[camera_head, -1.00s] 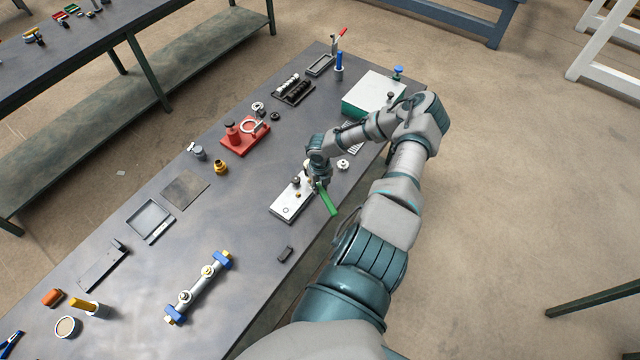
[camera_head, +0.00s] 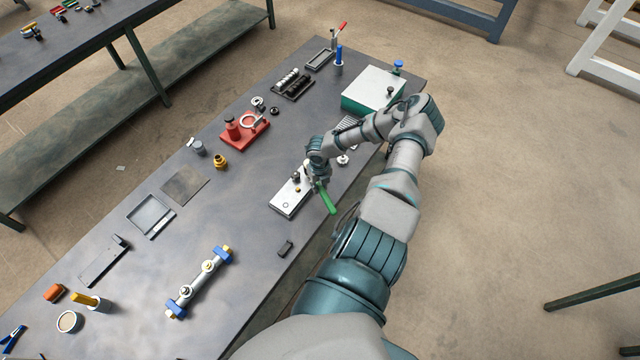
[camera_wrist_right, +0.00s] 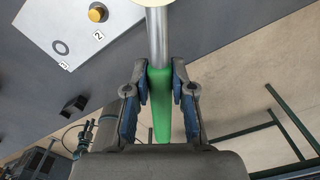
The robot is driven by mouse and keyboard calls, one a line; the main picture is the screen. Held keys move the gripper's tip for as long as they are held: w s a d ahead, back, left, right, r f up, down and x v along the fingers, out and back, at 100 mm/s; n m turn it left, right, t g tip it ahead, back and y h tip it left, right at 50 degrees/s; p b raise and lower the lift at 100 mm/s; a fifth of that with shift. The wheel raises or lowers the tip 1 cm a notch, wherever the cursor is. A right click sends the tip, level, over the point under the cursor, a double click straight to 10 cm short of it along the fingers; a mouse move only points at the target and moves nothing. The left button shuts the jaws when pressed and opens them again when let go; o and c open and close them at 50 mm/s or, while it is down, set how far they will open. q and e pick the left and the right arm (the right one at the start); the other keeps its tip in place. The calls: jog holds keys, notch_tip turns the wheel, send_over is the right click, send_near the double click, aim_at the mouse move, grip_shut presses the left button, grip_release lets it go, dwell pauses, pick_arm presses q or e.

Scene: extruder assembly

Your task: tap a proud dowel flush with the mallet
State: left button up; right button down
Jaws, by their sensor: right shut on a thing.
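My right gripper (camera_head: 317,181) is shut on the mallet's green handle (camera_head: 328,201). In the right wrist view the gripper (camera_wrist_right: 160,72) has one finger on each side of the green handle (camera_wrist_right: 161,108). The mallet's silver shaft (camera_wrist_right: 157,38) runs up to a cream head, mostly cut off at the top edge. A white block (camera_head: 284,207) lies on the bench just left of the gripper; it also shows in the wrist view (camera_wrist_right: 70,30). A brass-coloured dowel (camera_wrist_right: 97,12) stands in it beside a "2" mark. Mallet contact with a dowel cannot be seen. My left gripper is out of view.
A small dark block (camera_head: 285,248) lies near the bench's front edge. A red fixture (camera_head: 243,134), a brass fitting (camera_head: 220,161) and a green-sided white box (camera_head: 372,90) stand farther back.

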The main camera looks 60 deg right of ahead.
jog(key=shift+f, duration=0.1)
dwell(0.4)
notch_tip(320, 180, down, 2)
jog(key=shift+f+b, duration=0.2)
jog(key=shift+b, duration=0.45)
jog(key=shift+d+r+p, duration=0.1)
jog(key=shift+r+p, duration=0.6)
jog(key=shift+r, duration=1.15)
jog(key=shift+r, duration=0.1)
jog(key=shift+r, duration=1.95)
